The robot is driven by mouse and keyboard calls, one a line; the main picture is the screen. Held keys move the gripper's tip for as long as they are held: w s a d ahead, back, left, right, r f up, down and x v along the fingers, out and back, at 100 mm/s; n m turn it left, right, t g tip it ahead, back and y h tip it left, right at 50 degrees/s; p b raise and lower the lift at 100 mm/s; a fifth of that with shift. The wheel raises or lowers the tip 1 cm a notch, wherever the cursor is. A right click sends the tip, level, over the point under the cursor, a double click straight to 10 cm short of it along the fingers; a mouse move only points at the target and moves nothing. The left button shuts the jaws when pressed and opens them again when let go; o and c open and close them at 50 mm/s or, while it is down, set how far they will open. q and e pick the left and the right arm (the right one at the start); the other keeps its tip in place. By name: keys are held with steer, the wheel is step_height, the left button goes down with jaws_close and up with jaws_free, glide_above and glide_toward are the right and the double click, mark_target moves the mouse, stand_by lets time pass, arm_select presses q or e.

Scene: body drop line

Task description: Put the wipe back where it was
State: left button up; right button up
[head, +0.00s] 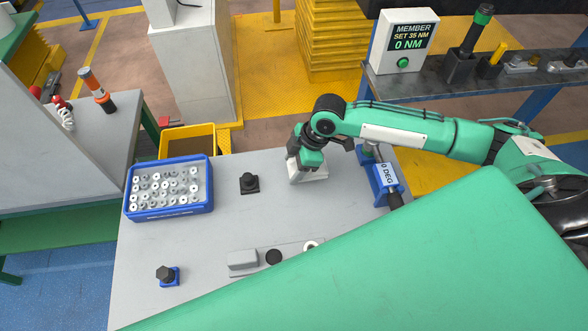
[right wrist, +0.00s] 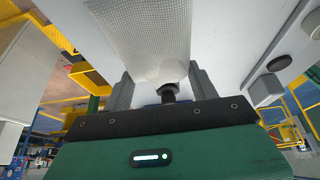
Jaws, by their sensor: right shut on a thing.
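The wipe (head: 311,176) is a white, fine-textured cloth at the far middle of the grey table (head: 200,245). My right gripper (head: 300,163) is directly above it, pointing down, and hides part of it. In the right wrist view, the wipe (right wrist: 150,40) hangs between and beyond the two grey fingers of my right gripper (right wrist: 163,88), which is shut on it. I cannot tell whether the wipe's lower edge touches the table. My left gripper is out of view.
A blue bin of small metal parts (head: 170,212) stands on the left. A black knob on a base (head: 249,183) is left of the gripper; a blue-based one (head: 168,275) is at front left. A blue tool reading 0 DEG (head: 386,180) stands close on the right.

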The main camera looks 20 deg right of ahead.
step_height(320, 180, down, 4)
steer(key=shift+r+p, duration=0.25)
steer(key=shift+p, duration=0.1)
steer(key=shift+f, duration=0.15)
steer(key=o, duration=1)
steer(key=shift+c, duration=0.2)
steer(key=b+v, duration=0.3)
steer(key=v, duration=0.8)
steer(key=shift+d+r+b, duration=0.25)
steer(key=shift+r+b, duration=0.05)
steer(key=shift+r, duration=0.35)
